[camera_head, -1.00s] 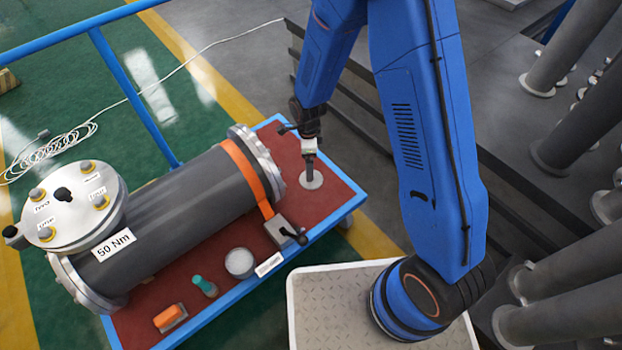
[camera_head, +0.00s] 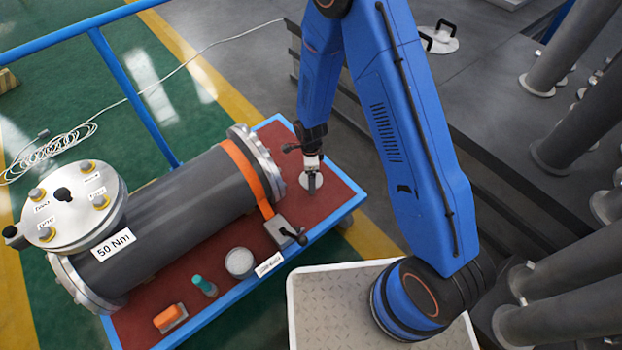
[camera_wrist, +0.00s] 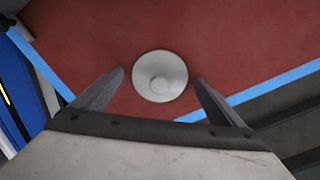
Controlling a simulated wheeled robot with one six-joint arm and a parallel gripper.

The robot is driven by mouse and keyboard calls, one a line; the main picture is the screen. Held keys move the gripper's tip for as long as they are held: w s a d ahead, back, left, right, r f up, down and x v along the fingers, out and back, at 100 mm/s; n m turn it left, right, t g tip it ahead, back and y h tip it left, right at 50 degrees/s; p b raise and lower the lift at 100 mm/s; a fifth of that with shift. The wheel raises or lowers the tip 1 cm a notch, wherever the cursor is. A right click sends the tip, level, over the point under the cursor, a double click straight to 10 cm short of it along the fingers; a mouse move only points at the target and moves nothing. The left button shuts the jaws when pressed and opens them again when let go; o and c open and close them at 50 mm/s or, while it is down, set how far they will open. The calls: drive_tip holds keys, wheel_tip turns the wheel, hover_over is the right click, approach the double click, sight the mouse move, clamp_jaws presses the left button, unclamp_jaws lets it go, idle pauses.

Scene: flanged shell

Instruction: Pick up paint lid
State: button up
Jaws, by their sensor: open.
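The paint lid (camera_head: 305,181) is a small pale grey disc lying flat on the red top of the blue-edged table, near its right end. In the wrist view my gripper (camera_wrist: 158,77) is open and empty, with one finger to each side of the lid. I see no contact between the fingers and the lid.
A large dark grey cylinder (camera_head: 175,215) with metal flanges and an orange strap (camera_head: 248,172) lies along the table (camera_head: 232,308), left of my gripper. A clamp (camera_head: 285,232), a grey round can (camera_head: 239,263), a teal-topped item (camera_head: 204,285) and an orange block (camera_head: 170,318) stand along the front.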

drive_tip(key=shift+f, duration=0.15)
drive_tip(key=shift+c, duration=0.7)
drive_tip(key=c, duration=1)
